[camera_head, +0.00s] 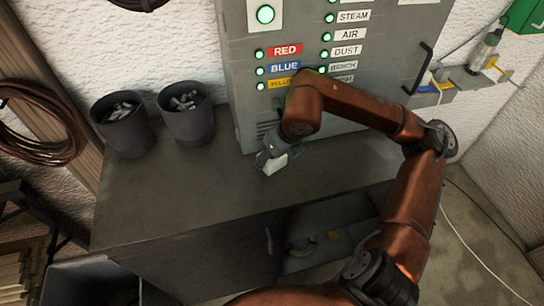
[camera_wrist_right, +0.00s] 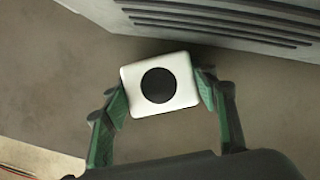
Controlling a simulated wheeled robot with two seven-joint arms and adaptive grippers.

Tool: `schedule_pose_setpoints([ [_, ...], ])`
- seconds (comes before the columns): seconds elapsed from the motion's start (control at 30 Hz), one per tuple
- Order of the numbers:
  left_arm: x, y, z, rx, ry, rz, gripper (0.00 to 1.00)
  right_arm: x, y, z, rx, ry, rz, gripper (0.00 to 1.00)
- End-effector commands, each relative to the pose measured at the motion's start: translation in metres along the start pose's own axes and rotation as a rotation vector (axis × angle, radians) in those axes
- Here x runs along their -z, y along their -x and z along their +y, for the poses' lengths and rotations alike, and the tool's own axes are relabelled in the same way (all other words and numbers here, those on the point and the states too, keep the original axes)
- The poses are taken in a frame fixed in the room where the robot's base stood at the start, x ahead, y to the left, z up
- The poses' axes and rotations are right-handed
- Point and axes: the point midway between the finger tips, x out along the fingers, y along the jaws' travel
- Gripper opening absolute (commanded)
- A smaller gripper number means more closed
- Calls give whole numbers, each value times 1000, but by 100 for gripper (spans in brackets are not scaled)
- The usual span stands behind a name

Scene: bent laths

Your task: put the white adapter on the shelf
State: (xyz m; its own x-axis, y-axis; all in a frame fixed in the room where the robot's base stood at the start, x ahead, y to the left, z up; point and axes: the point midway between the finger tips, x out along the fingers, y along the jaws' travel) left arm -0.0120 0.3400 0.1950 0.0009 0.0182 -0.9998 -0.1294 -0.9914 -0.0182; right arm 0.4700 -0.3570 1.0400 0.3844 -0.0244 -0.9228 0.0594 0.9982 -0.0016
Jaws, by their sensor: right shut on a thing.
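The white adapter (camera_head: 273,165) is a small white block. In the right wrist view (camera_wrist_right: 134,104) it shows a round black disc on its face. My right gripper (camera_wrist_right: 162,90) is shut on it, with one green-padded finger against each side. In the head view my right gripper (camera_head: 272,156) is over the grey bench top, in front of the cabinet. I cannot tell whether the adapter touches the bench top. A shelf (camera_head: 325,255) shows in the open compartment under the bench top. My left gripper is not in view.
A grey control cabinet (camera_head: 245,90) with lit green lamps stands at the back of the bench top (camera_head: 160,205). Two dark bins (camera_head: 124,128) of small parts stand at its left. A wall ledge (camera_head: 465,78) at the upper right carries a bottle (camera_head: 484,52).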

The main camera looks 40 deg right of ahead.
Motion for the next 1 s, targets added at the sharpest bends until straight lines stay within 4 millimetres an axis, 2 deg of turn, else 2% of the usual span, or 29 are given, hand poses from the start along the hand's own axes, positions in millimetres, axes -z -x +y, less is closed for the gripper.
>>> schedule_pose_setpoints([
  [0.2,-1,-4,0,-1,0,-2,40,2,-4,0,1,0,1,28],
  [0.23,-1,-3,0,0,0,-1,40,2,-3,0,0,0,1,56],
  [0.47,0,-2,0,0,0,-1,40,1,-2,0,0,0,0,71],
  [0.8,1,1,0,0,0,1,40,0,2,0,-1,0,-1,71],
  [0.87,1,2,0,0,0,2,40,-1,7,0,1,0,-2,71],
  [1.0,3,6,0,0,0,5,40,-2,32,0,2,0,-5,71],
])
